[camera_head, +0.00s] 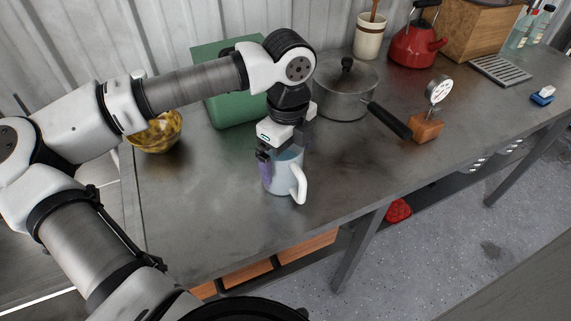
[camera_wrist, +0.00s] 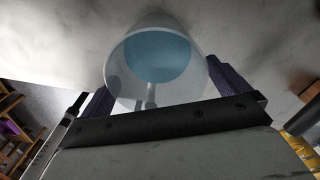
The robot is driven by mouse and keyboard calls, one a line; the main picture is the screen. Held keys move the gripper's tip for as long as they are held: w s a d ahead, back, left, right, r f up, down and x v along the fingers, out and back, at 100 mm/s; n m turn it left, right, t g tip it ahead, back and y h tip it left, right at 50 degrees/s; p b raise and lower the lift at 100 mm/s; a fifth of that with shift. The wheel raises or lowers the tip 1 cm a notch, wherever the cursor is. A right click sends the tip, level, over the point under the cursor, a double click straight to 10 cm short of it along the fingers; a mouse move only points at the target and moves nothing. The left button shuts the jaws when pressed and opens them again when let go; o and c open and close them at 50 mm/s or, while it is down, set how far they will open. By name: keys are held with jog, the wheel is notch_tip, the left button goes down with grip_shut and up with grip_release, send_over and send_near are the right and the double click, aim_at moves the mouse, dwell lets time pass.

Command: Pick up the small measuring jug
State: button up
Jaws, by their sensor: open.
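The small measuring jug (camera_head: 283,179) stands upright on the metal counter, pale and bluish, with a white handle on its right side in the head view. In the wrist view I look into the jug (camera_wrist: 155,65), and a blue round area fills its inside. My gripper (camera_head: 278,165) is over the jug, pointing down. In the wrist view my gripper (camera_wrist: 160,88) is open, with one dark purple finger on each side of the jug. I cannot tell whether either finger touches it. My gripper hides part of the jug's rim in the head view.
A steel pot (camera_head: 345,92) with a black handle stands behind to the right, near a dial gauge on a wooden block (camera_head: 426,127). A green box (camera_head: 232,100) and a yellow patterned bowl (camera_head: 157,133) are behind to the left. The counter right of the jug is clear.

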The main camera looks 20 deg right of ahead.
jog(key=shift+f, duration=0.65)
jog(key=c, duration=1.1)
jog(key=shift+r, duration=0.1)
notch_tip(320, 180, up, 20)
jog(key=b, duration=0.3)
